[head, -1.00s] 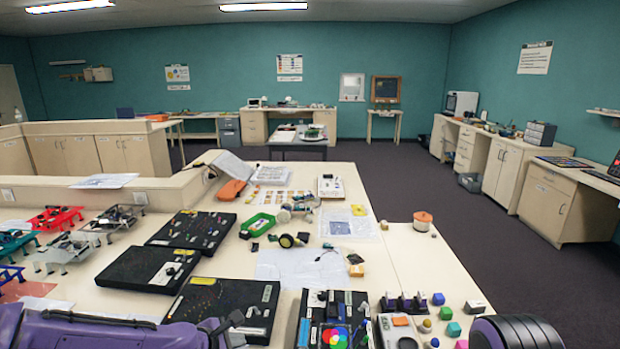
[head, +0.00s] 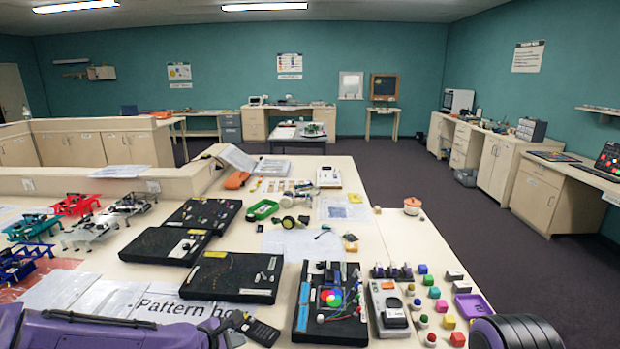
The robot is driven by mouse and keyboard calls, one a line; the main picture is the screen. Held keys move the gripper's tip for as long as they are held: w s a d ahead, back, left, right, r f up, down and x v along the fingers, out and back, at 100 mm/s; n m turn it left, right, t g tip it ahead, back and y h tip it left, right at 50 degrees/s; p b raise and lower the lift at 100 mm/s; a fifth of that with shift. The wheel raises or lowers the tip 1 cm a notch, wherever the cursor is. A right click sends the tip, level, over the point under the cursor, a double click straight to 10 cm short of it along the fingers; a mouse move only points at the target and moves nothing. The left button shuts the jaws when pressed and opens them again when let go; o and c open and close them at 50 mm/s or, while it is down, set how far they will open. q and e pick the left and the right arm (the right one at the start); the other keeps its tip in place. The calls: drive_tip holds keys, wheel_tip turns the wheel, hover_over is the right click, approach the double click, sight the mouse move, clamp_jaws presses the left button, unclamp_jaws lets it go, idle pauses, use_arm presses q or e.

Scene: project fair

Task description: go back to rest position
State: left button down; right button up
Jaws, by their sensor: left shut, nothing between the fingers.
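My left arm (head: 105,331) comes in low at the left, purple with black parts. Of my right arm (head: 515,332), only a purple and black ribbed part shows at the bottom right. The right gripper is out of view.
The long table is crowded with black boards, a board with a colour wheel (head: 331,298), a grey meter (head: 391,310), coloured blocks, a purple tray (head: 474,306) and small stands (head: 76,205) at the left. Dark floor is free right of the table (head: 405,240).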

use_arm(q)
drive_tip(key=s+a+f+m+g+y+b, duration=0.1)
drive_tip(key=s+a+f+m+b, duration=0.3)
drive_tip(key=s+f, duration=0.7)
drive_tip(key=s+a+f+m+g+y+b, duration=0.2)
drive_tip(key=s+a+f+m+y+b, duration=0.2)
drive_tip(key=s+f, duration=0.7)
drive_tip(key=s+a+f+m+g+y+b, duration=0.2)
drive_tip(key=s+a+f+m+b, duration=0.3)
drive_tip(key=s+f, duration=0.6)
drive_tip(key=s+m, duration=0.2)
drive_tip(key=s, duration=0.1)
drive_tip(key=shift+s+f+b, duration=0.35)
drive_tip(key=shift+f, duration=0.05)
use_arm(e)
wheel_tip(320, 180, down, 14)
drive_tip(key=shift+s+r, duration=0.2)
drive_tip(key=shift+s, duration=0.1)
use_arm(q)
drive_tip(key=c, duration=1.8)
unclamp_jaws()
use_arm(e)
drive_tip(key=shift+c, duration=0.3)
